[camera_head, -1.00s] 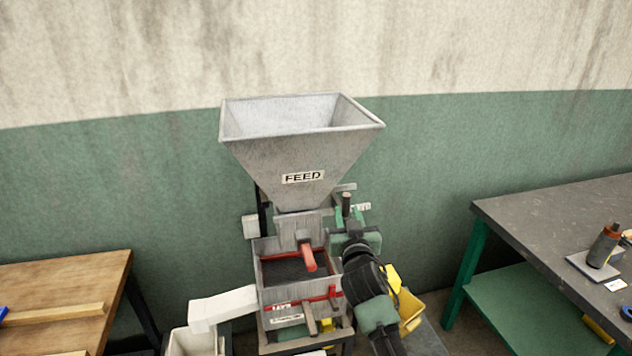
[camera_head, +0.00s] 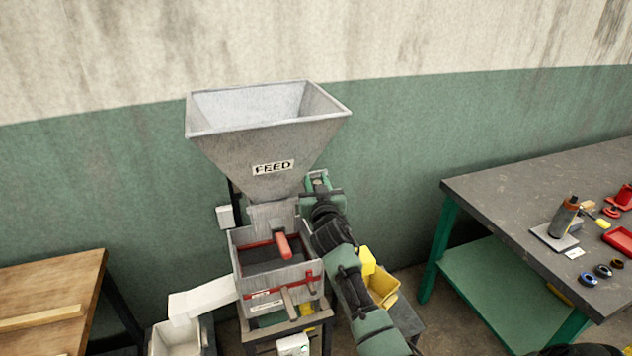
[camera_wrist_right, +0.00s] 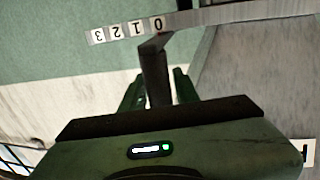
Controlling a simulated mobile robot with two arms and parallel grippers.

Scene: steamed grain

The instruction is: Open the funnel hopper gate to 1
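The grey funnel hopper (camera_head: 268,145), labelled FEED, stands on the machine in the head view. In the right wrist view its gate lever, a dark post (camera_wrist_right: 155,75), stands beside a strip numbered 0 to 3 (camera_wrist_right: 128,30). The lever's far end is at the 0. My right gripper (camera_head: 318,180) is beside the hopper's narrow lower part in the head view. In the wrist view its green fingers (camera_wrist_right: 160,88) are apart, one on each side of the lever; contact is not clear. My left gripper is out of view.
Below the hopper is a tray with a red handle (camera_head: 283,246). A white chute (camera_head: 200,298) sticks out left. A wooden table (camera_head: 50,290) is at left, a dark workbench (camera_head: 530,195) at right. A yellow bin (camera_head: 383,290) stands behind my right arm.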

